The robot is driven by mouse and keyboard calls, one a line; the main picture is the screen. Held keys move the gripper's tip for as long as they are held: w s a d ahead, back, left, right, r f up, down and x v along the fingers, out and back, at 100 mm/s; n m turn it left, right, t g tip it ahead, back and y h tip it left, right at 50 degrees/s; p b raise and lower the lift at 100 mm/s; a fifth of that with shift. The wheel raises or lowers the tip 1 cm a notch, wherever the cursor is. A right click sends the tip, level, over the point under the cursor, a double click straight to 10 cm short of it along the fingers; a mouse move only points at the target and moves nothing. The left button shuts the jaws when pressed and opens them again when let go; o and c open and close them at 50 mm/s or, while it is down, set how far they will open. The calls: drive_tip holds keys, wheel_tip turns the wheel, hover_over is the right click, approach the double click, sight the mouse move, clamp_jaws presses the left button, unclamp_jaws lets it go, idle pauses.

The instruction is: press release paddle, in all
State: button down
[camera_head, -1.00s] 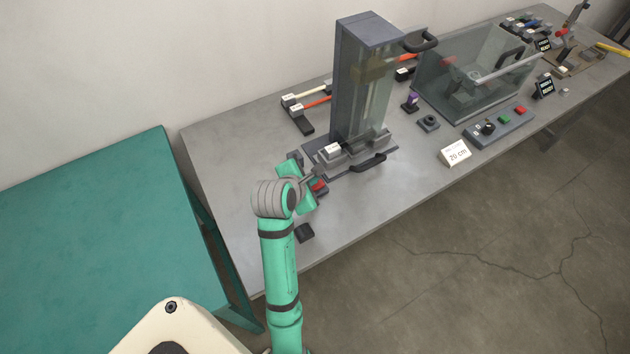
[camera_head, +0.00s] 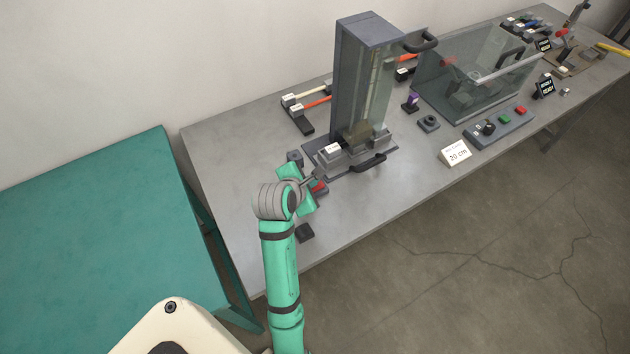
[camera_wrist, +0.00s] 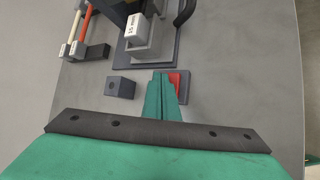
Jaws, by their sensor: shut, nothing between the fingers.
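The red paddle (camera_head: 319,187) sits on a small dark base on the grey bench, in front of the tall drop tower (camera_head: 360,75). In the wrist view the red paddle (camera_wrist: 183,83) shows just right of my fingers, partly hidden by them. My gripper (camera_wrist: 160,76) is shut and empty, its fingertips over the left part of the paddle's base. Whether they touch the paddle I cannot tell. In the head view my gripper (camera_head: 315,177) is partly hidden by my wrist. A brownish block (camera_head: 359,131) is low inside the tower, just above the clamp at its foot.
A dark block with a hole (camera_wrist: 120,87) stands left of my fingers. The tower's base with a black handle (camera_head: 368,163) is just beyond. A clear tank (camera_head: 475,75), a button panel (camera_head: 500,128) and a "20 cm" card (camera_head: 456,153) stand to the right.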

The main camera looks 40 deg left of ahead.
drive_tip(key=shift+d+r, duration=0.1)
drive_tip(key=shift+r, duration=0.75)
drive_tip(key=shift+s+r, duration=0.1)
drive_tip(key=shift+r, duration=0.15)
drive_tip(key=shift+r, duration=2.4)
